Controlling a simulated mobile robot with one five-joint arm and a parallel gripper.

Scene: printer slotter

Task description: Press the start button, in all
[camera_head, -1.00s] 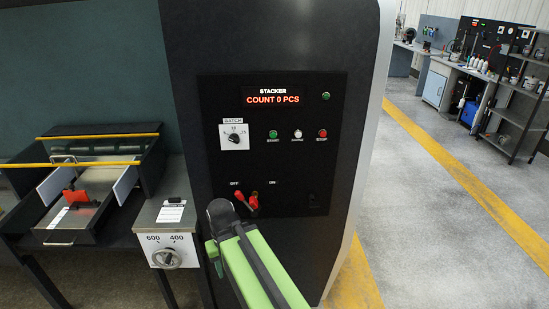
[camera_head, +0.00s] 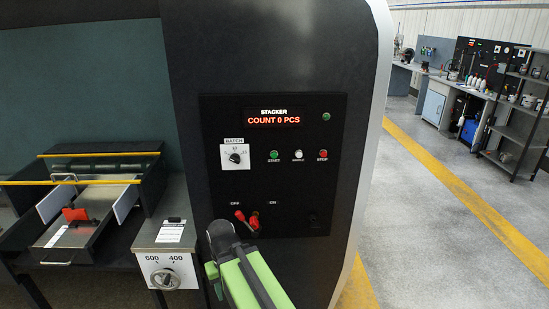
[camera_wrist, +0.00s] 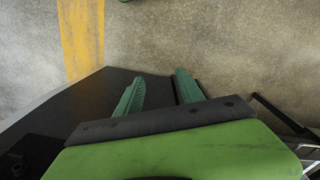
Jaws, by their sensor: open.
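The green START button (camera_head: 274,155) is on the black stacker control panel (camera_head: 222,190), at the left of a row with a white SAMPLE button (camera_head: 298,155) and a red STOP button (camera_head: 322,155). The display (camera_head: 273,120) reads COUNT 0 PCS. My green arm shows in the head view below the panel, in front of its lower edge; its fingertips cannot be made out there. In the wrist view my gripper (camera_wrist: 158,90) is open, with two green fingers apart and nothing between them. The START button does not show in the wrist view.
A box with a 600/400 dial (camera_head: 166,279) and a feed tray (camera_head: 62,257) stand left. Open floor (camera_head: 430,230) lies right.

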